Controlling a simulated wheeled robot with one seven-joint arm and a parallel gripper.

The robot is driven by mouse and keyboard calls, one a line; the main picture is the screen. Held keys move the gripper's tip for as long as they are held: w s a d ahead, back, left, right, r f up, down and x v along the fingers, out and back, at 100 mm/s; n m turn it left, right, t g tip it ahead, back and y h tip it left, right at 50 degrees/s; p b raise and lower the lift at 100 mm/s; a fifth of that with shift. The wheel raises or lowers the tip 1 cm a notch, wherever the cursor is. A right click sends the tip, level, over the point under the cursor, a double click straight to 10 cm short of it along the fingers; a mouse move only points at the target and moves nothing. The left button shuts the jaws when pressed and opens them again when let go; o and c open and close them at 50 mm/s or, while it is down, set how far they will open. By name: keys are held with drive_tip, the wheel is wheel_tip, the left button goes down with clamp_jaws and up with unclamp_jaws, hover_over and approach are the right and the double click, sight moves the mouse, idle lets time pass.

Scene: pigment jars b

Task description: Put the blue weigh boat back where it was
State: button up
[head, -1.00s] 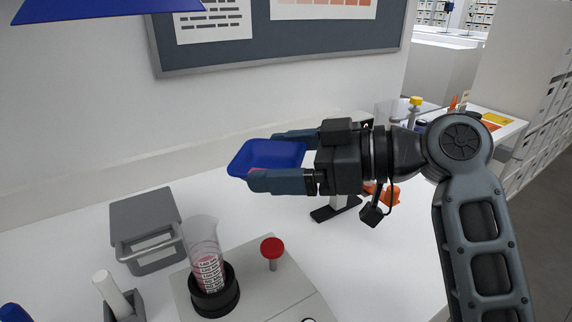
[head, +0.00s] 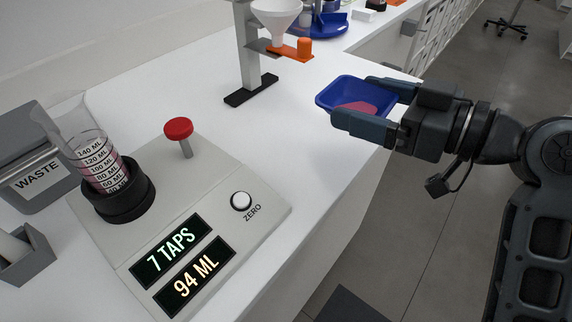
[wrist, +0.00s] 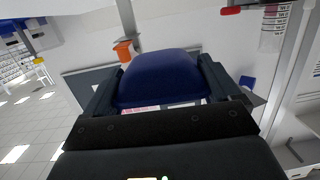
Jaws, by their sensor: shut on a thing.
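The blue weigh boat (head: 343,90) is a shallow dish with a pink patch of powder (head: 356,107) in it. My gripper (head: 362,103) is shut on it, one finger on each side, and holds it in the air near the front edge of the bench. In the wrist view the boat (wrist: 160,78) fills the space between the fingers, and I see mostly its blue outer side.
A waste bin (head: 28,165) stands left. The bench (head: 215,110) between device and stand is bare.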

drive_tip(key=shift+s+d+f+t, duration=0.2)
drive_tip(key=shift+d+f+t, duration=0.15)
drive_tip(key=shift+d, duration=0.2)
drive_tip(key=shift+f+m+h, duration=0.2)
drive_tip(key=shift+m+h, duration=0.1)
drive_tip(key=p, duration=0.1)
hover_over(294, 161)
wheel_tip(294, 161, down, 6)
drive_tip(key=shift+d+f, duration=0.1)
drive_tip(key=shift+f, duration=2.2)
drive_tip(key=shift+f, duration=0.15)
drive_tip(key=o, duration=0.6)
drive_tip(key=shift+o, duration=0.9)
